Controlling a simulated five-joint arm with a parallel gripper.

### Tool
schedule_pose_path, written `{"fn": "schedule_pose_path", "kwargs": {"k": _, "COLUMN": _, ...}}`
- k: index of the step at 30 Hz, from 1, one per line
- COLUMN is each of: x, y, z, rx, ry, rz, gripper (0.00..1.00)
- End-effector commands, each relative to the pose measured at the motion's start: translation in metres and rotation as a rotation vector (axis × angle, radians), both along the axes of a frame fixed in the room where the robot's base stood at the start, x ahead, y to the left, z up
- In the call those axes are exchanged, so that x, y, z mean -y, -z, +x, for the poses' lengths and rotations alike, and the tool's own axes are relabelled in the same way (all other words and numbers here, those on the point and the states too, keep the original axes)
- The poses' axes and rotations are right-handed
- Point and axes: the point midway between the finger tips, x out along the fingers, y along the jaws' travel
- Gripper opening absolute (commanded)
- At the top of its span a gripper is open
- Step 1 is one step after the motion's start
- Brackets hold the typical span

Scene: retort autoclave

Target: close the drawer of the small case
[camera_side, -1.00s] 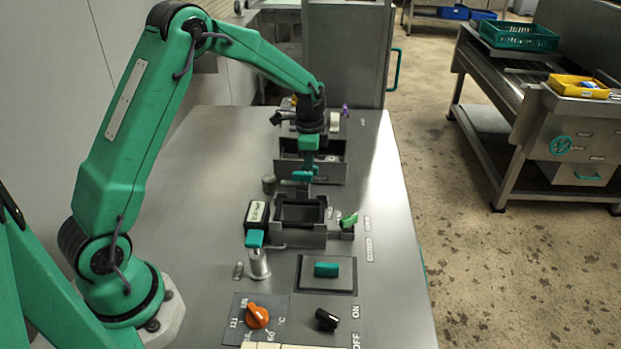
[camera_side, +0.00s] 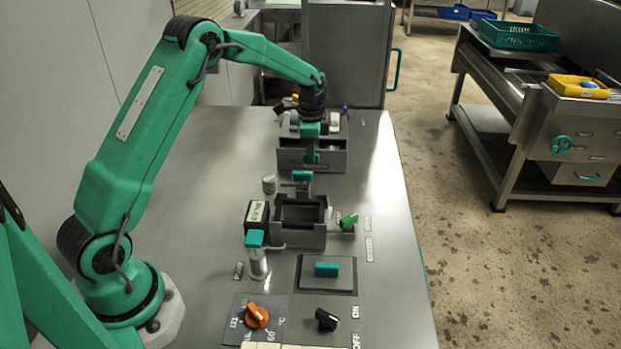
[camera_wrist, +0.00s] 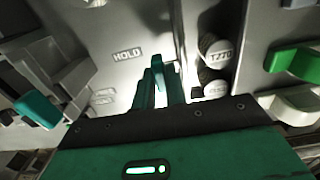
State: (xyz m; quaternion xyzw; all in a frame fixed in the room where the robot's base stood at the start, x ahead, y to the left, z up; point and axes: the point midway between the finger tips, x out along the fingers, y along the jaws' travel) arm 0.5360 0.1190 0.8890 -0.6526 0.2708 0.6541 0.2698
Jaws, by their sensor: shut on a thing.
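The small case stands toward the far end of the bench, partly behind my arm's end. Its grey drawer (camera_side: 333,161) faces the near side, and a narrow strip of dark interior shows above the front. My gripper (camera_side: 311,158) points down at the middle of the drawer front, its teal fingers shut on the drawer's handle, which they mostly hide in the side view. In the wrist view my gripper (camera_wrist: 160,80) shows its fingers close together around a thin teal piece.
Nearer stands a teal-topped lever (camera_side: 302,177) just before the drawer, then an open grey box (camera_side: 302,235) with a green lever (camera_side: 349,219) at its right. An orange knob (camera_side: 257,315) and a black knob (camera_side: 327,319) sit at the front. The bench's left side is clear.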

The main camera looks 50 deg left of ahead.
Motion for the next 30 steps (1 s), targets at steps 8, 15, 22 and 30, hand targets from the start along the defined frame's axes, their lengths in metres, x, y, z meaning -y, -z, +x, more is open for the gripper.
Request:
{"fn": "schedule_pose_path", "kwargs": {"k": 8, "x": -0.022, "y": -0.001, "z": 0.024, "rx": 0.008, "ry": 0.000, "rz": 0.002, "gripper": 0.00}}
{"fn": "schedule_pose_path", "kwargs": {"k": 15, "x": -0.037, "y": -0.001, "z": 0.039, "rx": 0.008, "ry": 0.001, "rz": 0.003, "gripper": 0.00}}
{"fn": "schedule_pose_path", "kwargs": {"k": 22, "x": -0.041, "y": -0.002, "z": 0.043, "rx": 0.012, "ry": 0.001, "rz": 0.004, "gripper": 0.00}}
{"fn": "schedule_pose_path", "kwargs": {"k": 30, "x": -0.042, "y": -0.002, "z": 0.043, "rx": 0.012, "ry": 0.000, "rz": 0.004, "gripper": 0.22}}
